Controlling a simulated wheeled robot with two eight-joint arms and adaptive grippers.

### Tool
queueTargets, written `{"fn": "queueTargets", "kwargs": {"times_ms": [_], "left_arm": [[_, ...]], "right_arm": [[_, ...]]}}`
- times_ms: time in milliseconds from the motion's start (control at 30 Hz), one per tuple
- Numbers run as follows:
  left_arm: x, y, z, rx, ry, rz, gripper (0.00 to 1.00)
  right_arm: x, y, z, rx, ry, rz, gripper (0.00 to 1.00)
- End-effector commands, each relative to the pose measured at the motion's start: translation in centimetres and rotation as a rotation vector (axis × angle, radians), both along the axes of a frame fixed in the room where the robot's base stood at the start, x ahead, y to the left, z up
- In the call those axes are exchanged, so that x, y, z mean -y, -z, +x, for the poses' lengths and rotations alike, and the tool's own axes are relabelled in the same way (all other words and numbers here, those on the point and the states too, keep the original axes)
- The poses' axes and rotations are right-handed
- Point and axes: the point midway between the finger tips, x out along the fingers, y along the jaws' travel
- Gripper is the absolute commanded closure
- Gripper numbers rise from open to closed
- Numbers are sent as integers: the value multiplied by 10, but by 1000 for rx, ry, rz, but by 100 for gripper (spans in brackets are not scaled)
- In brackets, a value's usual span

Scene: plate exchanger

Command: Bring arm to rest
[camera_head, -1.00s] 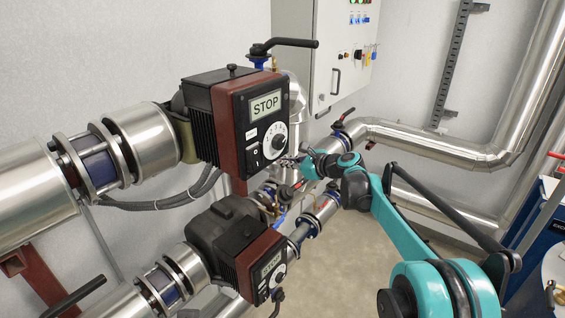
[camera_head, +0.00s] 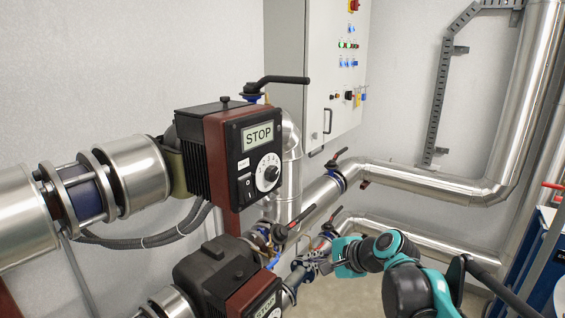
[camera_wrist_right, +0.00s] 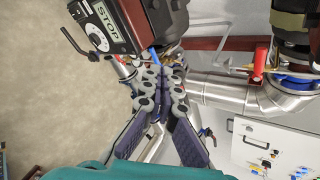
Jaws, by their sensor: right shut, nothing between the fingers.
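My right arm, teal and black, comes in from the lower right in the head view. Its gripper (camera_head: 305,264) is shut and empty, right of the lower pump (camera_head: 225,275) and below the upper pump (camera_head: 236,150). The gripper (camera_wrist_right: 160,75) also shows in the wrist view, its fingers together with nothing between them. The upper pump has a black and dark red housing, a STOP display and a white dial. The gripper is apart from that dial. In the head view it overlaps the pipework, and I cannot tell whether it touches it. My left gripper is not in view.
Steel pipes (camera_head: 415,180) run along the back wall. A grey control cabinet (camera_head: 320,80) hangs behind the upper pump. A black-handled valve lever (camera_head: 278,82) sticks out above that pump. Blue equipment (camera_head: 545,225) stands at the right edge. Some bare floor (camera_head: 350,295) shows below the arm.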

Motion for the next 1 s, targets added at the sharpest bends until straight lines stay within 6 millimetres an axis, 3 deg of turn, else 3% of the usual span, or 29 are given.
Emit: {"fn": "queueTargets", "kwargs": {"times_ms": [33,200,300,433,500,633,1000], "left_arm": [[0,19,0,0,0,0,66],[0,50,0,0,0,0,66],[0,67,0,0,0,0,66],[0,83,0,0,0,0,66],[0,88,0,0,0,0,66],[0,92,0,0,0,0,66],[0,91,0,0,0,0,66]], "right_arm": [[4,30,-29,41,-59,-123,100],[32,110,-117,172,-314,-578,100],[53,156,-161,226,-476,-826,100],[77,203,-203,268,-662,-1078,100],[86,220,-217,280,-733,-1171,100],[96,236,-231,289,-813,-1266,100],[98,236,-232,290,-828,-1285,100]]}}
